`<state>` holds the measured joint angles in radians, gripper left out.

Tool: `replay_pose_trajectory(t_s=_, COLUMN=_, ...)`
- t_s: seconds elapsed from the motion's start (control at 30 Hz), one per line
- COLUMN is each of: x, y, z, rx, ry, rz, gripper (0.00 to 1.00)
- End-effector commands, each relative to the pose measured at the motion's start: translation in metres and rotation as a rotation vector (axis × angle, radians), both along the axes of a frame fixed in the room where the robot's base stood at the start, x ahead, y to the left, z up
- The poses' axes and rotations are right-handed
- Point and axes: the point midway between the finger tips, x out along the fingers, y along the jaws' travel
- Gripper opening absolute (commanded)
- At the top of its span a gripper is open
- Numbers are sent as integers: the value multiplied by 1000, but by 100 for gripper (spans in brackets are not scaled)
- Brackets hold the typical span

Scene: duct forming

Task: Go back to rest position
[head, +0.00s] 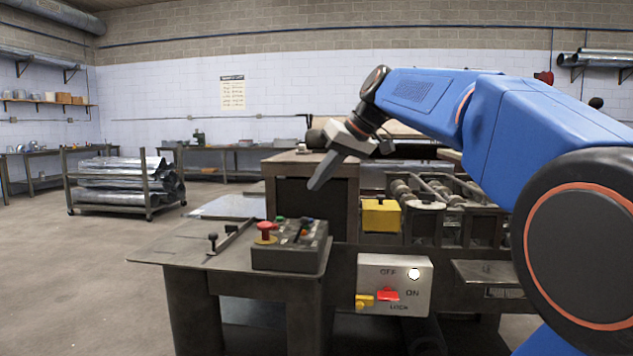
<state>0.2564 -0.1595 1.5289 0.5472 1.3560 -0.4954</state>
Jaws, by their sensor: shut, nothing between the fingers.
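My gripper (322,178) is at the end of my blue arm, in the middle of the head view. Its fingers are shut and empty, and they point down and to the left. It appears in front of a dark metal cabinet of the forming machine (340,170), above the control box. I cannot tell the exact gap between them. The control box (288,260) has a red mushroom button (265,232) and several small coloured controls. It sits on a metal table (190,250).
A switch panel marked OFF, ON and LOCK (375,268) is on the machine front, with a red switch. A yellow box (381,215) and rollers (440,190) are at right. A cart of metal ducts (125,178) stands at left. The floor at left (70,270) is clear.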

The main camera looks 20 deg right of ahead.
Motion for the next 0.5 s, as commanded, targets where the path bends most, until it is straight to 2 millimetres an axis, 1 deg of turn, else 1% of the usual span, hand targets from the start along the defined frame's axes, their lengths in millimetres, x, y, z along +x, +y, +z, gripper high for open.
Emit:
replay_pose_trajectory(t_s=0.23, x=0, y=0, z=0, rx=0, ry=0, rz=0, gripper=0)
replay_pose_trajectory(t_s=0.33, x=-5, y=2, z=-4, rx=-4, ry=5, rz=-5, gripper=0)
replay_pose_trajectory(t_s=0.43, x=-21, y=7, z=-18, rx=-14, ry=22, rz=-24, gripper=0)
replay_pose_trajectory(t_s=0.5, x=-38, y=11, z=-35, rx=-30, ry=41, rz=-46, gripper=0)
